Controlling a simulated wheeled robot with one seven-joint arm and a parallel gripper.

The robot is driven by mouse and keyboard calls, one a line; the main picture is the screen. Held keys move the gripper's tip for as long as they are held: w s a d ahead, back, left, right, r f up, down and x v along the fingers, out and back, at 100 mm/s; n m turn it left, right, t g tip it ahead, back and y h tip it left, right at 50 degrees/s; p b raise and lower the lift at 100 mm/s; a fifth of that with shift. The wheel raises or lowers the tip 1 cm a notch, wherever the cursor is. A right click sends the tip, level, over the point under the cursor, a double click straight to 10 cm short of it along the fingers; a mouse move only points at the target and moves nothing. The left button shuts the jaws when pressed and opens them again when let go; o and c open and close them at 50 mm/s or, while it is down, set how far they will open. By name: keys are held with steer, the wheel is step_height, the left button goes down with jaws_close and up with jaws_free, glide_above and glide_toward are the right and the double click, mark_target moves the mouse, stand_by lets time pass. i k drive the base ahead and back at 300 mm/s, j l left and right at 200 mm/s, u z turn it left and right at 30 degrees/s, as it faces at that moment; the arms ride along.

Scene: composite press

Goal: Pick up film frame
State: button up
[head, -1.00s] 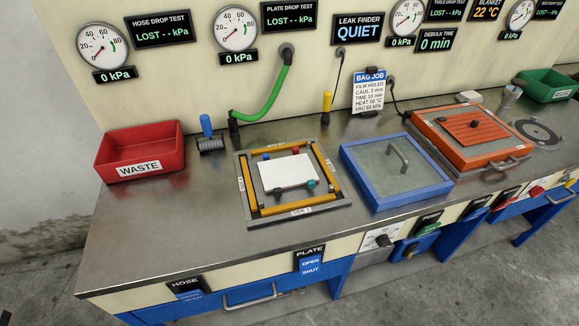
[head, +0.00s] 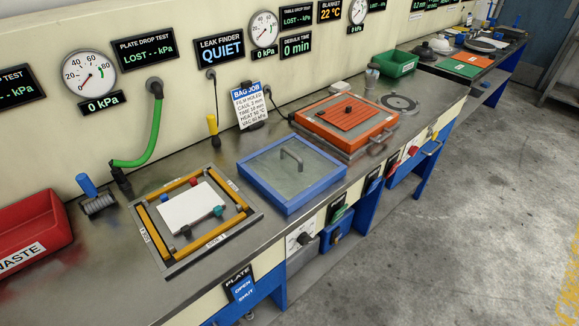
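The film frame (head: 287,180) is a square blue frame with a clear greyish film across it and a metal arch handle (head: 291,158) standing near its middle. In the head view it lies flat on the metal bench, right of the plate with yellow edge strips and left of the orange unit. The gap to the plate is small. My gripper is not in view, so its state and its distance from the frame do not show.
The plate (head: 151,240) bears a white sheet (head: 190,208) and small coloured pieces. The orange unit (head: 345,122) stands to the right, a green bin (head: 401,64) behind it. A red waste bin (head: 30,236) is at left. A bag job card (head: 249,104) stands behind the frame. Open floor (head: 470,220) lies at right.

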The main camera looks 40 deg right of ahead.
mark_target(291, 171)
steer(key=i+j+z, duration=0.1)
steer(key=i+j, duration=0.45)
steer(key=j, duration=0.25)
steer(key=i+j+z, duration=0.15)
steer(key=i+j, duration=0.15)
steer(key=j+z, duration=0.15)
steer(key=z, duration=1.85)
